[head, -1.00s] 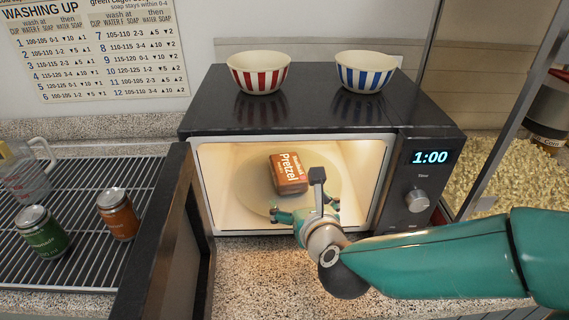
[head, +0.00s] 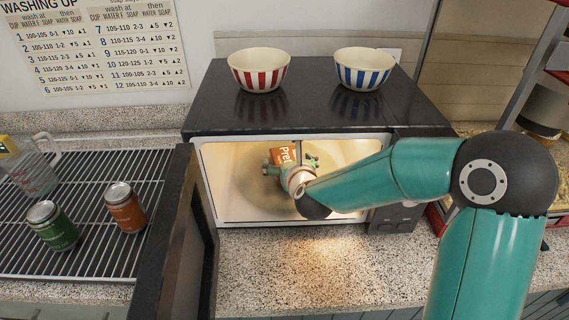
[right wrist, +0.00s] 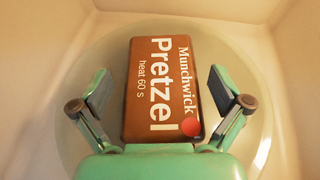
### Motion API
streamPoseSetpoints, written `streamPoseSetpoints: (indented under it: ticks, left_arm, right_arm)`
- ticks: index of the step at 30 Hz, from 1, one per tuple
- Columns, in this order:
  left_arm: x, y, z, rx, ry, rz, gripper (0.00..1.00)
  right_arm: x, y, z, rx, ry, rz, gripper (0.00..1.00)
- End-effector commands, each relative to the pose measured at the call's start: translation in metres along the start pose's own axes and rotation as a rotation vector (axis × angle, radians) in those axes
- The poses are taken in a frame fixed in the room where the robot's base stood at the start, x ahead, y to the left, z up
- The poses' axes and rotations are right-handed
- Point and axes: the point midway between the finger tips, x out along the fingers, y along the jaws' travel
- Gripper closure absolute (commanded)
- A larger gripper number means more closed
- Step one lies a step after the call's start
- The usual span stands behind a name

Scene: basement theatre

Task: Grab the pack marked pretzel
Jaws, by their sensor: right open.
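The brown pack marked Pretzel (right wrist: 162,85) lies on the round plate (right wrist: 82,70) inside the open, lit microwave (head: 320,226). In the head view the pack (head: 283,155) is partly hidden by my right gripper (head: 290,163). My right gripper (right wrist: 160,98) is inside the microwave. In the right wrist view its fingers are open, one on each side of the pack, with a gap on both sides. The pack's near end is close to the gripper's palm; I cannot tell whether they touch. My left gripper is not in view.
The open microwave door (head: 178,240) stands to the left. A red-striped bowl (head: 259,70) and a blue-striped bowl (head: 363,69) sit on top. A green can (head: 52,226), an orange can (head: 125,207) and a jug (head: 32,168) stand on a wire rack at left.

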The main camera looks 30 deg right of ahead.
Motion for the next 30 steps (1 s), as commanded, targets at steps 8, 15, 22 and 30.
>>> streamPoseSetpoints:
  ticks: [8, 15, 22, 30]
  left_arm:
    - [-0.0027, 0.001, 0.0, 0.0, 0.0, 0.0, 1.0]
    - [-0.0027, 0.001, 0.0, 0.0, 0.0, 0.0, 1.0]
    - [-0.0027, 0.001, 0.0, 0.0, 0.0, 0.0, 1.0]
    - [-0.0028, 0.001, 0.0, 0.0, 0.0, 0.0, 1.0]
  right_arm:
    - [0.0119, -0.0004, -0.0004, 0.0, 0.0, 0.0, 0.0]
    - [0.0115, -0.0004, -0.0004, 0.001, 0.0, 0.0, 0.25]
    - [0.0113, -0.0003, 0.0002, 0.001, -0.001, 0.0, 0.6]
    - [0.0111, 0.0, 0.0007, 0.001, -0.001, 0.0, 0.61]
